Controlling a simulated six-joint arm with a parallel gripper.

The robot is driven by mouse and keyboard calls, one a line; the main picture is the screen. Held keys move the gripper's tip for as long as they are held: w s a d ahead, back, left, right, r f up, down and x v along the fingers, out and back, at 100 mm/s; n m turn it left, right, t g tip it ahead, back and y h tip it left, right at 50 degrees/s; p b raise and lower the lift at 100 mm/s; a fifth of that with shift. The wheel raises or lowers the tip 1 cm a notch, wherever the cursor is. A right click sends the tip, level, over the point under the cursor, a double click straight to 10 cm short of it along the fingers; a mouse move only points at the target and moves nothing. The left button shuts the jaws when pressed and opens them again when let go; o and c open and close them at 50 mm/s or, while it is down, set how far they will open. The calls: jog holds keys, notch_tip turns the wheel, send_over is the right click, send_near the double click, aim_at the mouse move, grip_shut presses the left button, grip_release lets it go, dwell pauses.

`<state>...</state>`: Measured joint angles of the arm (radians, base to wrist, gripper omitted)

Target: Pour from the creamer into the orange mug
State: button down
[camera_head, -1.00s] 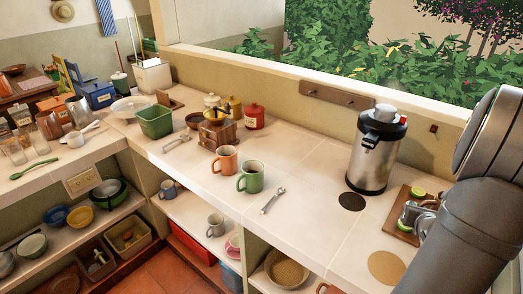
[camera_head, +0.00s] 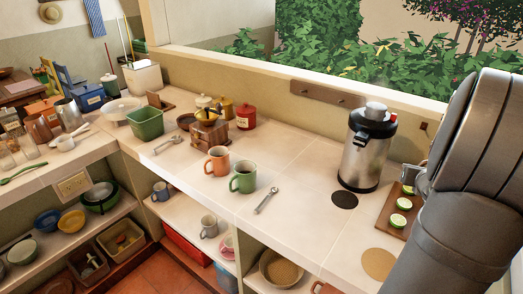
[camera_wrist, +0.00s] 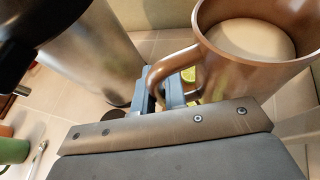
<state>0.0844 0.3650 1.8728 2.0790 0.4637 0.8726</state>
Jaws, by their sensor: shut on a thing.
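The orange mug (camera_head: 217,161) stands upright on the counter, left of the green mug (camera_head: 243,177). My gripper (camera_wrist: 172,92) is shut on the handle of the creamer (camera_wrist: 215,75), a brown, metallic-looking vessel. The wrist view looks into its open top, where pale liquid shows. In the head view my arm hides the creamer, and only part of my gripper (camera_head: 422,180) shows above the cutting board at the right. The creamer is well to the right of the orange mug.
A steel airpot (camera_head: 367,150) stands between my gripper and the mugs; it is close beside the gripper in the wrist view (camera_wrist: 95,55). A cutting board (camera_head: 388,215) with lime halves lies below. A spanner (camera_head: 266,200) lies right of the green mug. The front counter is mostly clear.

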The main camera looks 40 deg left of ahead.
jog(key=a+r+n+g+y, duration=0.1)
jog(key=a+r, duration=0.4)
jog(key=r, duration=0.4)
jog(key=a+r+n+y, duration=0.1)
jog(key=a+r, duration=0.3)
jog(key=r, duration=0.5)
jog(key=s+a+n+g+y, duration=0.2)
jog(key=s+a+n, duration=0.1)
jog(key=a, duration=1)
jog(key=s+a+n+g+y, duration=0.2)
jog(key=a, duration=1.1)
jog(key=s+a+f+n+g+y, duration=0.2)
jog(key=s+a+f+n+g, duration=0.2)
jog(key=s+a+f, duration=0.65)
jog(key=s+a+f+n+g+y, duration=0.1)
jog(key=s+a+f+n+g, duration=0.4)
jog(key=s+a, duration=0.9)
jog(key=s+d+f+n+g, duration=0.1)
jog(key=s+d+f+g, duration=0.1)
jog(key=s+f, duration=0.7)
notch_tip(320, 180, down, 4)
jog(key=shift+d+r, duration=0.1)
jog(key=shift+d, duration=0.65)
jog(key=shift+w, duration=0.1)
